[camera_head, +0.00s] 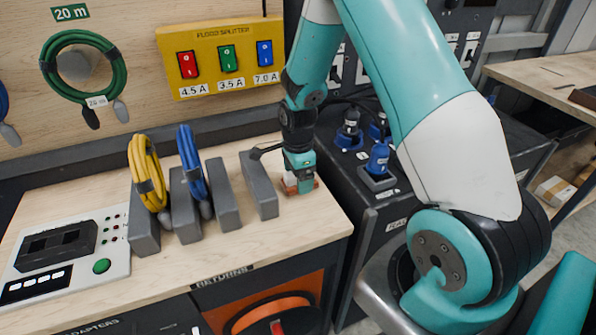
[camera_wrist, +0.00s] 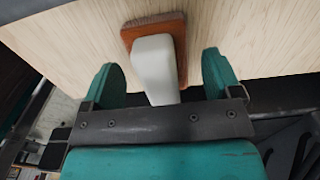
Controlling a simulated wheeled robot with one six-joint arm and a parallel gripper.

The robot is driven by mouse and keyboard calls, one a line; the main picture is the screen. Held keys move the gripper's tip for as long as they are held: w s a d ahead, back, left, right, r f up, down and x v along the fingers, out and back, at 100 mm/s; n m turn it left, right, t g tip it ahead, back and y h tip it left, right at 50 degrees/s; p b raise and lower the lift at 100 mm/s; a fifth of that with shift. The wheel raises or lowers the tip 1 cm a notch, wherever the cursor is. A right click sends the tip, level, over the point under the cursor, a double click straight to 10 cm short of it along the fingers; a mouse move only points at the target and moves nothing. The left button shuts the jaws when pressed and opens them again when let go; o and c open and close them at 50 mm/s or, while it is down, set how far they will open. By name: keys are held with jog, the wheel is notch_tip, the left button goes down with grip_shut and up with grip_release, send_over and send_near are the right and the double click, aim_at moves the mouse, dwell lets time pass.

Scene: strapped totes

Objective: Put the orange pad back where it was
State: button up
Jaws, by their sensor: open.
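The orange pad (camera_head: 291,187) lies on the wooden bench top near its right end, right of the grey dividers. In the wrist view the orange pad (camera_wrist: 155,25) carries a white block-like grip (camera_wrist: 153,65). My gripper (camera_head: 300,176) points down right over the pad and hides most of it in the head view. In the wrist view my gripper (camera_wrist: 162,66) is open, with one teal finger on each side of the white grip. Gaps show between the fingers and the grip, so it is not clamped.
Grey upright dividers (camera_head: 262,186) stand just left of my gripper, with yellow (camera_head: 147,172) and blue (camera_head: 194,172) cable coils among them. A black cabinet with blue plugs (camera_head: 378,158) stands at right. A control panel (camera_head: 66,255) sits at left. The bench front near the RETURNS label (camera_head: 222,279) is clear.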

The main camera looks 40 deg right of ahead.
notch_tip(320, 180, up, 12)
jog(key=b, duration=0.2)
jog(key=s+a+r+n+y, duration=0.1)
jog(key=s+a+r+n, duration=0.3)
jog(key=a+n, duration=0.2)
jog(key=s+a+r+n+y, duration=0.1)
jog(key=s+a+r+n, duration=0.2)
jog(key=a+n, duration=0.35)
jog(key=s+a+r+n+y, duration=0.1)
jog(key=s+a+r+n, duration=0.1)
jog(key=s+a+n, duration=0.3)
jog(key=s+a+r+n+y, duration=0.1)
jog(key=s+a+n, duration=0.3)
jog(key=s+n, duration=0.6)
jog(key=shift+s+a+r+n, duration=0.15)
jog(key=shift+a+r+n, duration=0.3)
jog(key=shift+r, duration=0.2)
